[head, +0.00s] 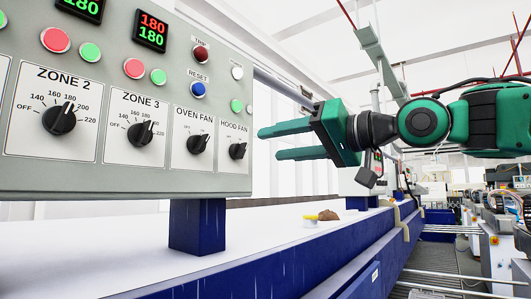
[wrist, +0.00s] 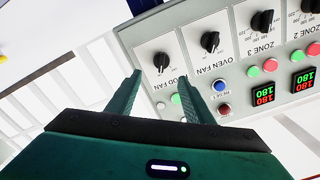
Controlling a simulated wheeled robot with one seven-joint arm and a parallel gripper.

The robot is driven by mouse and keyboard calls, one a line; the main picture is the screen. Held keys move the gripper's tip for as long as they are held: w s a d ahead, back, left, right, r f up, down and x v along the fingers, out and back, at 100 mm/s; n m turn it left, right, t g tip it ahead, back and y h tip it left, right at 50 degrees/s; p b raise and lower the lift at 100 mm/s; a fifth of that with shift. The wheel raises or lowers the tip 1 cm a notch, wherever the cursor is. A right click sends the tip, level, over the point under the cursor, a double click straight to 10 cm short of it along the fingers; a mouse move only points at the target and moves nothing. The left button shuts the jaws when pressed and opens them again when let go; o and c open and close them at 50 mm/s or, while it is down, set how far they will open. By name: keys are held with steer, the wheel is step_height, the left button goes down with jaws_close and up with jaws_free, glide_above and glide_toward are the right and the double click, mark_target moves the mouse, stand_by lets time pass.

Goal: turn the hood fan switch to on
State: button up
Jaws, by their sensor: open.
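The hood fan switch (head: 237,151) is a black rotary knob on a white plate, rightmost in the lower row of the grey control panel (head: 120,184). In the wrist view the picture is turned over, and the hood fan switch (wrist: 161,61) shows just beyond the fingertips, roughly between them. I cannot read its setting surely. My green gripper (head: 270,144) is open and empty, reaching in from the right, its fingers apart from the knob. The wrist view also shows my gripper (wrist: 160,76) with a gap between its fingers.
The oven fan knob (head: 197,145) is next to the hood fan switch. The zone 3 knob (head: 140,132) and zone 2 knob (head: 60,119) are further left. A blue reset button (head: 198,89) and a green button (head: 237,106) sit above. A blue post (head: 198,226) stands below the panel.

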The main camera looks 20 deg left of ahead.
steer(key=shift+v, duration=1)
